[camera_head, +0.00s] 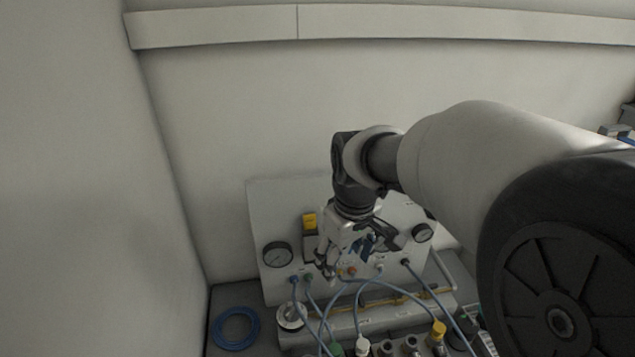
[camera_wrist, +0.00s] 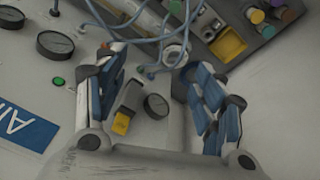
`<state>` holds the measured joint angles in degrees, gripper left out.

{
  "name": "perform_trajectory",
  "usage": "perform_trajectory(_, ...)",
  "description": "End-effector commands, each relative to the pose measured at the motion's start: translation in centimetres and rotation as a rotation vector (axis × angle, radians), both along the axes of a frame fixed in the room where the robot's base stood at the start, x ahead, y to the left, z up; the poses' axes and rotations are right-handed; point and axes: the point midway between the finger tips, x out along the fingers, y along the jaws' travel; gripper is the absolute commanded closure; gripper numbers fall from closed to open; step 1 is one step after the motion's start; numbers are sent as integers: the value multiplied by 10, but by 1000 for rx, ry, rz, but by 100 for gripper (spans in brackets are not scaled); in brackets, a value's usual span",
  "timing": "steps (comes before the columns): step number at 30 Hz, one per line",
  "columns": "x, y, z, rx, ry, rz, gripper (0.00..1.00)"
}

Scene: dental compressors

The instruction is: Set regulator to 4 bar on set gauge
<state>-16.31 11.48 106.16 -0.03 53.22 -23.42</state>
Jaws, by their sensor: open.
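My gripper (camera_head: 350,262) is in front of the pale panel (camera_head: 262,205), with its fingers pointing down. A round gauge (camera_head: 277,255) is on the panel's left, beside a dark block with a yellow top (camera_head: 309,221). The wrist view shows this gauge (camera_wrist: 156,106) and the yellow part (camera_wrist: 122,123) between the fingers, apart from them. Another gauge (camera_head: 422,232) is at the panel's right. Gauge readings are too small to tell. I cannot tell which part is the regulator or which gauge is the set gauge.
Blue hoses (camera_head: 372,283) cross below my gripper. A round white fitting (camera_head: 290,317) stands at lower left, near a coiled blue hose (camera_head: 236,328). Two gauges (camera_wrist: 54,44) (camera_wrist: 10,17) and a green button (camera_wrist: 58,81) lie left in the wrist view. Walls are behind and left.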

Motion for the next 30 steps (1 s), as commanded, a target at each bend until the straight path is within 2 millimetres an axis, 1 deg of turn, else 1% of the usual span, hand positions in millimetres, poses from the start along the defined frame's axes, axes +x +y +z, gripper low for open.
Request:
perform_trajectory(1,14,18,-9,-12,27,57,37)
perform_trajectory(3,32,40,-27,-27,52,135,37)
perform_trajectory(5,44,59,-44,-39,73,200,37)
perform_trajectory(6,50,71,-55,-46,84,240,37)
perform_trajectory(9,61,96,-83,-60,111,327,37)
perform_trajectory(12,66,112,-105,-70,128,387,37)
perform_trajectory(16,68,123,-121,-76,140,427,37)
perform_trajectory(20,68,125,-132,-77,142,435,37)
perform_trajectory(23,68,124,-146,-78,144,434,37)
perform_trajectory(30,67,124,-197,-77,146,432,37)
